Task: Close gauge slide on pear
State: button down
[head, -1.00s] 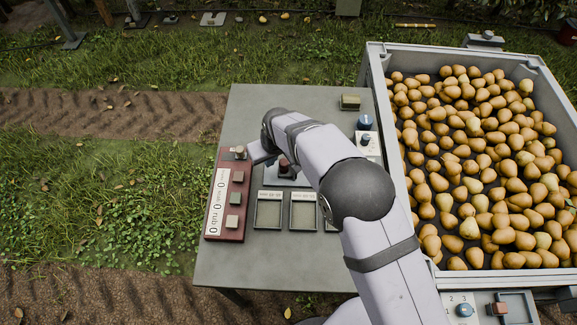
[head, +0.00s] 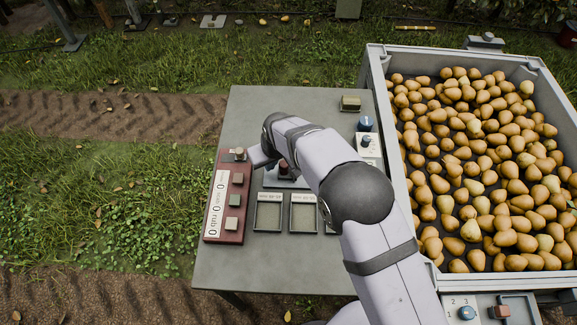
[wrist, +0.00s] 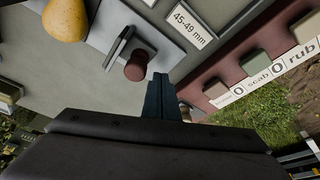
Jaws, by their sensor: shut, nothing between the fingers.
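The gauge (wrist: 108,38) is a grey plate with a dark slide bar and a reddish-brown knob (wrist: 137,66) in the wrist view. The knob also shows beside my arm in the head view (head: 284,168). The pear (wrist: 66,18), yellow-orange, sits at the gauge's far end from the knob, partly cut off by the frame. My gripper (wrist: 162,82) is shut and empty, its fingertips close beside the knob on the side away from the pear. I cannot tell whether they touch the knob. In the head view my arm hides part of the gauge and the pear.
A red tally panel (head: 230,205) with several square buttons lies on the table's left side. Shallow labelled trays (head: 268,230) stand in front of the gauge. A large grey crate (head: 375,75) full of pears stands at the right. The table's back left is clear.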

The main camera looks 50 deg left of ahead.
aim_at(284, 164)
jog(key=shift+w+d, duration=1.8)
dwell(2.0)
jog(key=shift+s+a, duration=0.3)
jog(key=shift+a, duration=0.05)
dwell(0.5)
jog(key=shift+r+p, duration=2.65)
jog(key=shift+r, duration=1.4)
